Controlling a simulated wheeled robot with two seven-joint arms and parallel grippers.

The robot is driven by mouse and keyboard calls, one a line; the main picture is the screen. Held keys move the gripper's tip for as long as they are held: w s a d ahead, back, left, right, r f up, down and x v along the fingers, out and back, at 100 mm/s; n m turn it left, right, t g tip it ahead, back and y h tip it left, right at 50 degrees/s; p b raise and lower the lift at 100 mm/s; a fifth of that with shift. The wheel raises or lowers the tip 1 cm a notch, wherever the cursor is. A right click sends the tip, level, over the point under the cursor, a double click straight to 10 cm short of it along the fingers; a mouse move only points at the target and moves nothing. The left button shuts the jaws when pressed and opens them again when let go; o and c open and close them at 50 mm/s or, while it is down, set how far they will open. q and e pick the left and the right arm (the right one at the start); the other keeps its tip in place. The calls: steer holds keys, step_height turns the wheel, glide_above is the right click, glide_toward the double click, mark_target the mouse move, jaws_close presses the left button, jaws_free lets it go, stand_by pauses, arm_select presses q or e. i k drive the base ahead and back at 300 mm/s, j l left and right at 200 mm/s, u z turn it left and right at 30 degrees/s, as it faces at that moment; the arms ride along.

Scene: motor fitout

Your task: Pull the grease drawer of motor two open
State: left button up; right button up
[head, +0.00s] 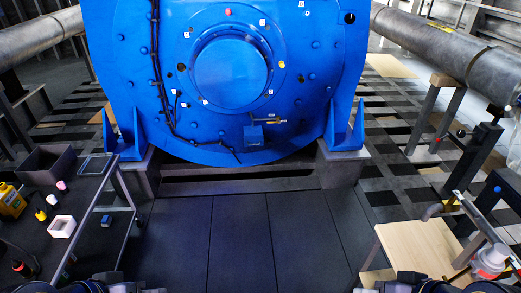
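A large blue motor (150,80) fills the upper middle of the head view, with a round raised cover (230,75) on its face. Low on this face is a small blue box (253,134), which may be the grease drawer. It looks closed, but it is too small to be sure. A brass-coloured fitting (273,122) sits just above and right of it. I cannot read whether this is motor two. Dark parts of my two arms show only at the bottom edge, well below the motor. Neither gripper can be made out.
A dark cart (95,215) at the left holds a yellow bottle (10,201), a white box (62,227) and a bin (47,165). A wooden board (415,250) and a metal stand (473,160) are at the right. The dark floor (240,235) before the motor is clear.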

mark_target(255, 141)
steer(key=i+l, duration=0.15)
steer(key=i, duration=0.2)
steer(key=i+l+u, duration=0.15)
steer(key=i, duration=0.2)
steer(key=i+j, duration=0.4)
steer(key=i, duration=0.25)
steer(key=i+j+z, duration=0.1)
steer(key=i+j, duration=0.3)
steer(key=i, duration=0.3)
steer(key=i+j, duration=0.5)
steer(key=i, duration=0.15)
steer(key=i+j, duration=0.45)
steer(key=i, duration=0.2)
steer(key=l+z, duration=0.05)
